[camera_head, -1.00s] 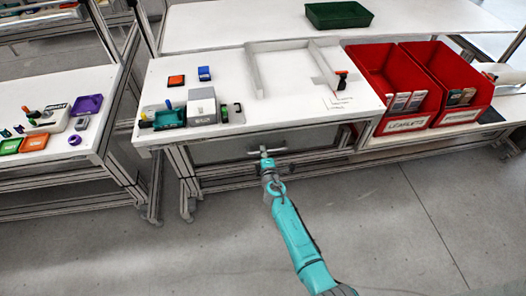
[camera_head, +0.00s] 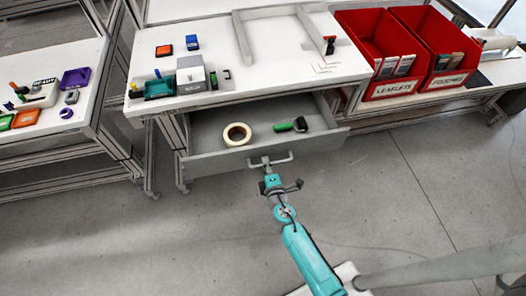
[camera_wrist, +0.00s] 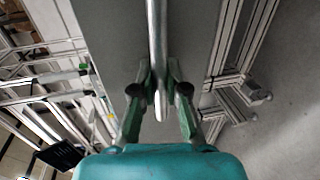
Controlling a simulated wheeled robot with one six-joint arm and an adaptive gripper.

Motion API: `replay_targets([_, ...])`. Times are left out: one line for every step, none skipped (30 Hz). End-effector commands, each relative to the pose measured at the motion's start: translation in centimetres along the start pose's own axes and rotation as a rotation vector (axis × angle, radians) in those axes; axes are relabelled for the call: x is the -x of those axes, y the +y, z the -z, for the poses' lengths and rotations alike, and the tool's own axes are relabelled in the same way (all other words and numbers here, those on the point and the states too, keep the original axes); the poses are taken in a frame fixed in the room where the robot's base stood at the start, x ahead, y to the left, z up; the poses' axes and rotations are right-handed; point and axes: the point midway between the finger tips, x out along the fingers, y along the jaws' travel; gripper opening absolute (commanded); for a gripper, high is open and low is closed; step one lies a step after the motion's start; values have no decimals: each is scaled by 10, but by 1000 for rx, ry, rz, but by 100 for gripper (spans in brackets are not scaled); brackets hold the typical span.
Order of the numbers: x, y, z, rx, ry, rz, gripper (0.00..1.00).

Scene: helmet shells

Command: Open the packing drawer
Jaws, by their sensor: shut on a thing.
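The packing drawer (camera_head: 208,165) is under the middle bench and stands pulled out, its inside showing. Inside it lie a tape roll (camera_head: 237,134) and a green-handled roller (camera_head: 291,125). The drawer's bar handle (camera_head: 284,158) is on its front face. My gripper (camera_head: 266,163) is at the handle, shut on it near its left part. In the wrist view the handle (camera_wrist: 156,40) runs as a metal bar between the two green fingers of my gripper (camera_wrist: 159,80). The exact finger contact is hard to make out.
The bench top (camera_head: 255,84) above holds a grey box (camera_head: 191,76), small coloured blocks and a white frame. Two red bins (camera_head: 385,50) stand to the right. A side table (camera_head: 85,112) stands left. The floor in front of the drawer is clear apart from my arm.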

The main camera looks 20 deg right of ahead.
Motion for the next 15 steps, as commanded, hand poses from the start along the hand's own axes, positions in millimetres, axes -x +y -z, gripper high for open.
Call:
replay_targets([8, -3, 0, 1, 0, 2, 0])
replay_targets([12, -4, 0, 1, 0, 2, 0])
replay_targets([17, -5, 0, 2, 0, 2, 0])
replay_targets([20, -5, 0, 1, 1, 2, 0])
replay_targets([22, -5, 0, 0, 1, 1, 0])
replay_targets([26, -6, 0, 1, 0, 1, 0])
replay_targets([28, -6, 0, 1, 0, 1, 0])
replay_targets([29, -7, 0, 1, 0, 2, 0])
replay_targets([31, -7, 0, 1, 0, 2, 0])
replay_targets([32, -7, 0, 0, 0, 1, 0])
replay_targets([33, -8, 0, -1, -1, 1, 0])
replay_targets([33, -8, 0, -1, -1, 1, 0])
replay_targets([34, -7, 0, -1, -1, 1, 0])
replay_targets([34, -7, 0, -1, -1, 1, 0])
replay_targets([34, -7, 0, -1, -1, 1, 0])
